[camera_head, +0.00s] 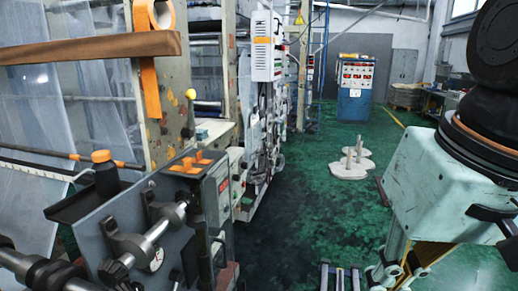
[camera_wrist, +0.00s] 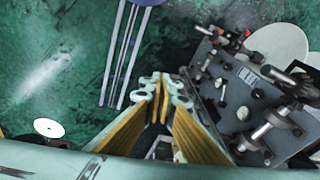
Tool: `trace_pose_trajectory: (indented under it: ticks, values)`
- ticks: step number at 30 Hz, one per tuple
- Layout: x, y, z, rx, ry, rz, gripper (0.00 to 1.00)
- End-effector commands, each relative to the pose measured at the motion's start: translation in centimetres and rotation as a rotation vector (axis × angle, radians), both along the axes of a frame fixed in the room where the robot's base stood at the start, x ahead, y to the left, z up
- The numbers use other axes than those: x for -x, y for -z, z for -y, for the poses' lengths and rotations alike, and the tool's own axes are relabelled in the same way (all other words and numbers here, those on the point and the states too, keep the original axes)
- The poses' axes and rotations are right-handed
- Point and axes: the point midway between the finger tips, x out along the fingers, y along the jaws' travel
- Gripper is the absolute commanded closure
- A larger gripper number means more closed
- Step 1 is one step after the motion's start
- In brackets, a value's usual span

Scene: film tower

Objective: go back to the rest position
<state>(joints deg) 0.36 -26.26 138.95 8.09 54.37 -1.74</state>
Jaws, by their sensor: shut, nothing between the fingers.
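My gripper (camera_wrist: 161,84) is shut and empty in the middle of the wrist view, its yellow-lined fingers close together above the green floor. In the head view, part of my gripper (camera_head: 390,272) shows at the lower right edge, below my pale green arm housing. It hangs over the floor and appears to touch nothing. The cut-off bottom of the picture hides part of it.
A grey machine panel (camera_head: 130,232) with shafts and knobs stands at the lower left; it also shows right of my gripper in the wrist view (camera_wrist: 232,105). A blue-white cabinet (camera_head: 355,95) and pale discs with posts (camera_head: 350,168) stand farther back. Green floor (camera_head: 285,225) between is open.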

Motion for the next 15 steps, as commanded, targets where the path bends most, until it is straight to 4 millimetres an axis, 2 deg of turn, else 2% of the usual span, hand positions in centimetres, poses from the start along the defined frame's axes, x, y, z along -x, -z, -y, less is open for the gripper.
trace_pose_trajectory:
  ticks: [9, 15]
  values:
    - [2.8, 0.1, 2.6, 0.088, -0.018, 0.081, 1.0]
    - [3.7, 0.2, 3.4, 0.12, -0.023, 0.109, 1.0]
